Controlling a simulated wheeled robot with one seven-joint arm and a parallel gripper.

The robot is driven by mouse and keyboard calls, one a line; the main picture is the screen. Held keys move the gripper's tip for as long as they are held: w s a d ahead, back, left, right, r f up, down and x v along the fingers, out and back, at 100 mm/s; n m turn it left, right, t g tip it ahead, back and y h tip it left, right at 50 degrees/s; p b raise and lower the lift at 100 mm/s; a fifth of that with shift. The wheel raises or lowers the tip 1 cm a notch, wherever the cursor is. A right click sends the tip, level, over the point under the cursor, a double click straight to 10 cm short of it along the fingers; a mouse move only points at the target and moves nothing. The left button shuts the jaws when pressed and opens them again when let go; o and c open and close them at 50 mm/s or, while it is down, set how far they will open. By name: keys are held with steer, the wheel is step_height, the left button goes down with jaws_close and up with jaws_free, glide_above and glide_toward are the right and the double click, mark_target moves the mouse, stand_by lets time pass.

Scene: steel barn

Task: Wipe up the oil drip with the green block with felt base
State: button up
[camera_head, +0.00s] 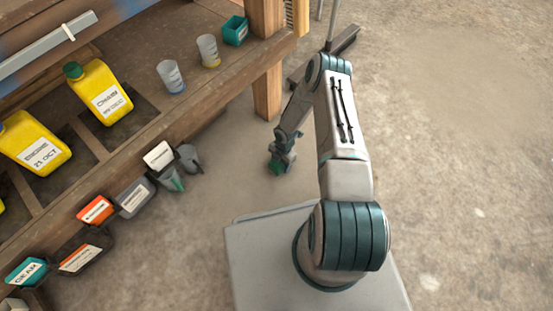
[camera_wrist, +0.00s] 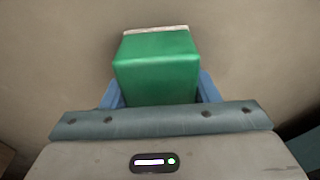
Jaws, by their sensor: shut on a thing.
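The green block (camera_wrist: 156,68) is held between the blue fingers of my gripper (camera_wrist: 160,92) in the wrist view. A pale strip, the felt base (camera_wrist: 156,30), shows along its far edge. In the head view, my gripper (camera_head: 284,160) is low over the concrete floor, left of my arm, with a bit of the green block (camera_head: 277,168) showing at its tip. I cannot tell whether the block touches the floor. I cannot make out an oil drip in either view.
A wooden bench (camera_head: 160,125) on the left holds yellow jugs (camera_head: 105,95), two clear cups (camera_head: 171,77) and a teal bin (camera_head: 235,30). Labelled containers (camera_head: 135,197) line its lower edge. A wooden post (camera_head: 267,95) stands near my gripper. Open floor (camera_head: 455,150) lies to the right.

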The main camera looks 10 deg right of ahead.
steer(key=shift+s, duration=0.1)
steer(key=shift+r+p, duration=0.35)
steer(key=shift+r, duration=0.1)
steer(key=shift+r+p, duration=1.5)
steer(key=shift+r, duration=1.1)
steer(key=shift+r+p, duration=0.95)
steer(key=shift+r, duration=0.6)
steer(key=shift+w, duration=0.2)
